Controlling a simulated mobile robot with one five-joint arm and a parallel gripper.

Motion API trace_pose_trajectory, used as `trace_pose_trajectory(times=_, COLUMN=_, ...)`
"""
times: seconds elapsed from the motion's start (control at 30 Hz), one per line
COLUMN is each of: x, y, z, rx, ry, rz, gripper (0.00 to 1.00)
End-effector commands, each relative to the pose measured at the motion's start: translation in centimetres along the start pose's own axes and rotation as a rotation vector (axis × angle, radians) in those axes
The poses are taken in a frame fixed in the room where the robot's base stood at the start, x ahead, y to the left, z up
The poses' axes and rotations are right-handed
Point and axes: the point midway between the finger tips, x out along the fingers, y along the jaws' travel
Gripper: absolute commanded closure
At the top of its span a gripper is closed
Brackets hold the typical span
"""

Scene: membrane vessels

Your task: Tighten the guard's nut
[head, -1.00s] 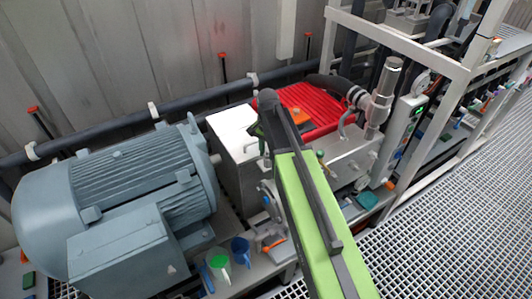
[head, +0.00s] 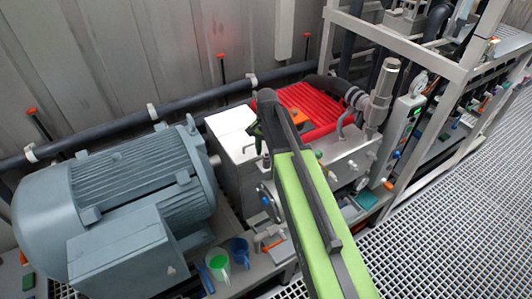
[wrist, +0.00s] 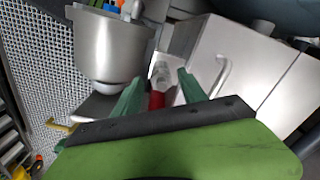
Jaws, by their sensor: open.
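A pale metal box, which looks like the guard (head: 230,120), stands between the grey motor and the red-topped unit in the head view. In the wrist view a pale box with a bar handle (wrist: 275,62) fills the right side; I cannot tell if it is the same box. My gripper (wrist: 158,88) shows two green fingers spread apart. A red piece (wrist: 157,100) and a small shiny metal piece (wrist: 160,72) show between them; contact is unclear. In the head view my arm hides most of the gripper (head: 262,138). I cannot make out the nut for certain.
The grey motor (head: 120,205) fills the left. A red ribbed cover (head: 312,103) and an upright metal cylinder (head: 381,92) stand beyond my arm. Green and blue cups (head: 228,257) sit low in front. A white frame and open grating (head: 455,240) lie at right.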

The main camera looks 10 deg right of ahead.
Motion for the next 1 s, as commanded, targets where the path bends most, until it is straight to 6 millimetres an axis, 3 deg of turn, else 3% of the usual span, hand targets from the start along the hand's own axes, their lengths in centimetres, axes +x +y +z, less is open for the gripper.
trace_pose_trajectory(times=0.7, x=-15.2, y=0.1, z=0.1, rx=0.001, ry=-0.001, rz=0.001, gripper=0.51)
trace_pose_trajectory(times=0.83, x=-16.8, y=0.1, z=0.1, rx=0.0, ry=-0.001, rz=0.001, gripper=0.51)
trace_pose_trajectory(times=1.0, x=-16.9, y=0.1, z=0.2, rx=0.0, ry=-0.001, rz=0.001, gripper=0.51)
